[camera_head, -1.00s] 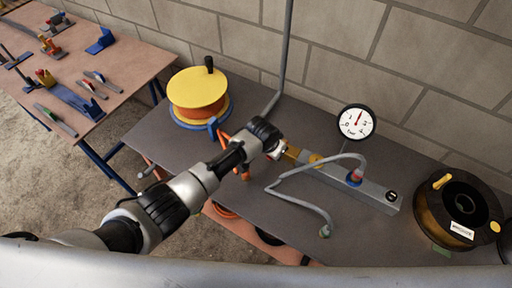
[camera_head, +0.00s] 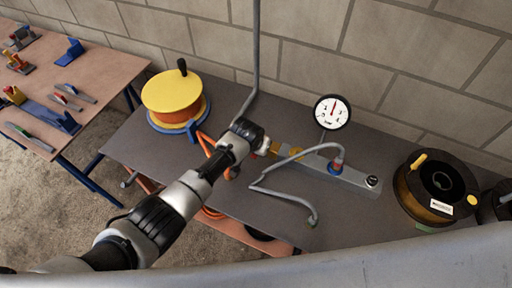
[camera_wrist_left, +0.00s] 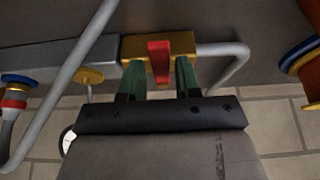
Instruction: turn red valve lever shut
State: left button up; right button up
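The red valve lever (camera_wrist_left: 159,58) sits on a brass valve block (camera_wrist_left: 185,43) in the left wrist view. My left gripper (camera_wrist_left: 158,76) has its two green fingers apart, one on either side of the lever. Gaps show between the lever and both fingers, so it is not clamped. My right gripper is not in view.
A pressure gauge (camera_head: 332,112) and a bent grey pipe (camera_head: 283,194) stand close to the gripper. A yellow-topped reel (camera_head: 172,91) is left on the grey table (camera_head: 225,96), a black-and-amber spool (camera_head: 412,197) right. A block wall (camera_head: 400,50) runs behind.

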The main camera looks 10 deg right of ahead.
pick_arm(q)
jog(key=shift+o, duration=1)
jog(key=v, duration=1)
jog(key=shift+s+r, duration=0.15)
jog(key=shift+r, duration=0.2)
jog(key=shift+a, duration=0.1)
